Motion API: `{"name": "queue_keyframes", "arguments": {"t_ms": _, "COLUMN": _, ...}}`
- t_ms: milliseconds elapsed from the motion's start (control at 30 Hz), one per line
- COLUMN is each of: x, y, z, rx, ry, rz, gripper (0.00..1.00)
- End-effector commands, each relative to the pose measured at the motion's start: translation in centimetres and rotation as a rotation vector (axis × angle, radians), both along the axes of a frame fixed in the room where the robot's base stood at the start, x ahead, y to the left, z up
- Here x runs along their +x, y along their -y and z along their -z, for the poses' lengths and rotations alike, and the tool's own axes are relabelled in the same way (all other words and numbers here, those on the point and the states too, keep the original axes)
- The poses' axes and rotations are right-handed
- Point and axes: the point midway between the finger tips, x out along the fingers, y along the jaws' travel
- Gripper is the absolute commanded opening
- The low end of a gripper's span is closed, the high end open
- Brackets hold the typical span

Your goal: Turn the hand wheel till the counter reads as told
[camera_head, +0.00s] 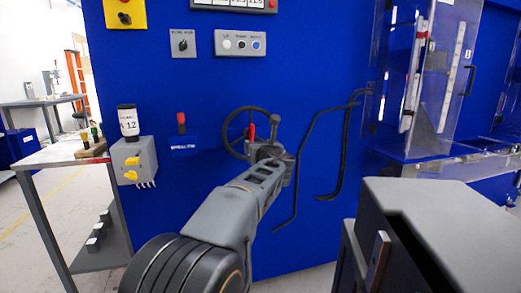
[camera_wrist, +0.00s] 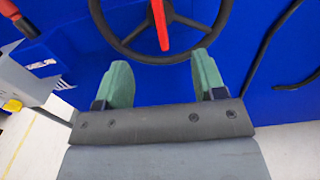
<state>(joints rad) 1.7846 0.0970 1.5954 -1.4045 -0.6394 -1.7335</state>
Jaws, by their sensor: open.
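The hand wheel (camera_head: 230,130) is a dark ring with spokes and a red part, on the blue panel. In the wrist view the wheel (camera_wrist: 125,48) fills the top, with a red bar pointing up from its lower area; its upper part is cut off. My gripper (camera_head: 268,148) is in front of the wheel's lower right in the head view. In the wrist view my gripper (camera_wrist: 160,75) has its two green fingers wide apart, nothing between them, just below the rim. I cannot tell whether they touch it. A counter (camera_head: 235,3) is cut off at the top edge; its digits are not readable.
A button box (camera_head: 240,43) and a selector switch (camera_head: 183,43) are above the wheel. A red-handled lever (camera_head: 182,122) is to its left. Black bent rods (camera_head: 310,140) are to the right. A side table (camera_head: 55,155) stands left; a clear-walled chamber (camera_head: 420,90) stands right.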

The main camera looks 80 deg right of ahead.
Motion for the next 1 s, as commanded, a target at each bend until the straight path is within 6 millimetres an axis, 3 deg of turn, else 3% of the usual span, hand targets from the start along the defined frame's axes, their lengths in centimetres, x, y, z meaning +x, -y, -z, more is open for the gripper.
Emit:
{"name": "queue_keyframes", "arguments": {"t_ms": 300, "x": -1.0, "y": -2.1, "z": 0.0, "rx": 0.000, "ry": 0.000, "rz": 0.001, "gripper": 0.64}}
{"name": "queue_keyframes", "arguments": {"t_ms": 1000, "x": -0.3, "y": -2.2, "z": -0.6, "rx": 0.006, "ry": 0.019, "rz": -0.004, "gripper": 0.64}}
